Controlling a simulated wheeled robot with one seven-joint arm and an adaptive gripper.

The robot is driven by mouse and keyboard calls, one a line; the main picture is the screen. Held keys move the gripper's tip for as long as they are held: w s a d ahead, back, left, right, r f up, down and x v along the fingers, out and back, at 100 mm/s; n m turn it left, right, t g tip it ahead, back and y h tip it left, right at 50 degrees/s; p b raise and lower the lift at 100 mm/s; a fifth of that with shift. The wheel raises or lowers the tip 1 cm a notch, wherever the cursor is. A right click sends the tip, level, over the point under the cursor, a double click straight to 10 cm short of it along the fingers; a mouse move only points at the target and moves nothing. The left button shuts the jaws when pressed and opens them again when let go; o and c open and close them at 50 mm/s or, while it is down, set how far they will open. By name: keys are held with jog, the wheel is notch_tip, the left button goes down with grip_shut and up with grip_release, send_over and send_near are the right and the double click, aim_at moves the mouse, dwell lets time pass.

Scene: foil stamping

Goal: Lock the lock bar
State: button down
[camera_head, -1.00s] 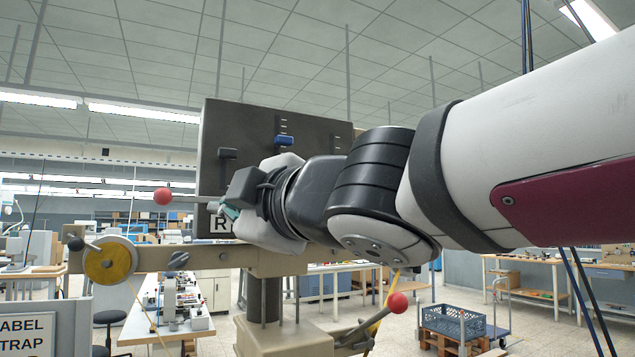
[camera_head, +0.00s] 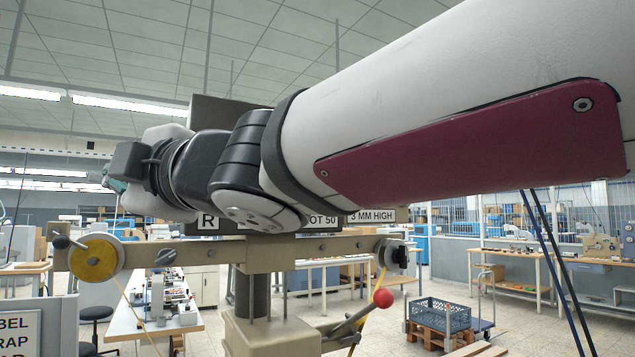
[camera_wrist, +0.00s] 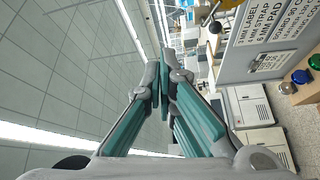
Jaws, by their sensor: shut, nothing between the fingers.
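My gripper (camera_head: 113,178) is at the far left end of my arm in the head view, high above the yellow reel. In the wrist view its teal fingers (camera_wrist: 163,78) are closed together with nothing between them. The stamping machine has a horizontal beam (camera_head: 205,251) and a lower lever with a red ball (camera_head: 383,298). A short lever with a black knob (camera_head: 61,242) is at the beam's left end. I cannot tell which part is the lock bar. My arm hides much of the machine's dark head (camera_head: 217,108).
The yellow reel (camera_head: 93,258) hangs at the beam's left end. A labelled grey panel (camera_wrist: 262,40) and coloured push buttons (camera_wrist: 300,76) show in the wrist view. The air around my fingers looks clear.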

jog(key=x, duration=0.7)
jog(key=shift+w+d+f+p, duration=0.2)
jog(key=shift+w+d+p, duration=0.15)
jog(key=shift+w+d, duration=0.4)
jog(key=shift+w+d+f+p, duration=0.2)
jog(key=shift+w+d+p, duration=0.25)
jog(key=shift+d, duration=0.45)
jog(key=shift+w+d, duration=0.1)
jog(key=shift+w+d+p, duration=0.25)
jog(key=shift+w+d, duration=0.3)
jog(key=shift+d, duration=0.25)
jog(key=shift+w+d+p, duration=0.25)
jog(key=shift+w+d, duration=0.3)
jog(key=shift+d, duration=0.3)
